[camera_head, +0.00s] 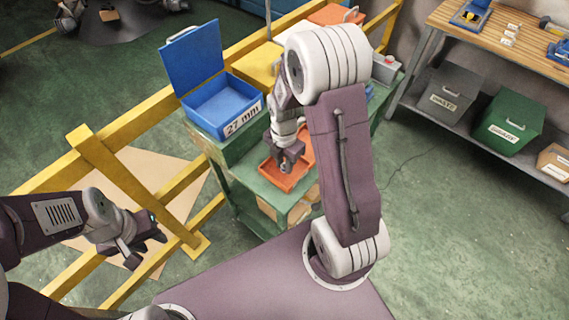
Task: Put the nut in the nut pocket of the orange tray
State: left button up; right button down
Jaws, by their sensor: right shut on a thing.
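The orange tray (271,177) sits on top of the green cabinet in the middle of the view, partly covered by my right arm. My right gripper (286,170) points down over the tray. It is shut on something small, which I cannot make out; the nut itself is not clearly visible. The tray's pockets are too small and too covered to tell apart. My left gripper (146,256) is at the lower left, away from the cabinet, with its fingers apart and nothing between them.
An open blue box (205,122) labelled 27 mm stands on the green cabinet (246,207) behind the tray. Yellow rails (120,180) run along the left. A workbench (515,37) with a grey bin (447,95) and a green bin (513,122) stands at the right.

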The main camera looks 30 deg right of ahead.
jog(key=shift+f, duration=0.1)
jog(key=shift+f, duration=0.1)
jog(key=c, duration=1.2)
grip_release()
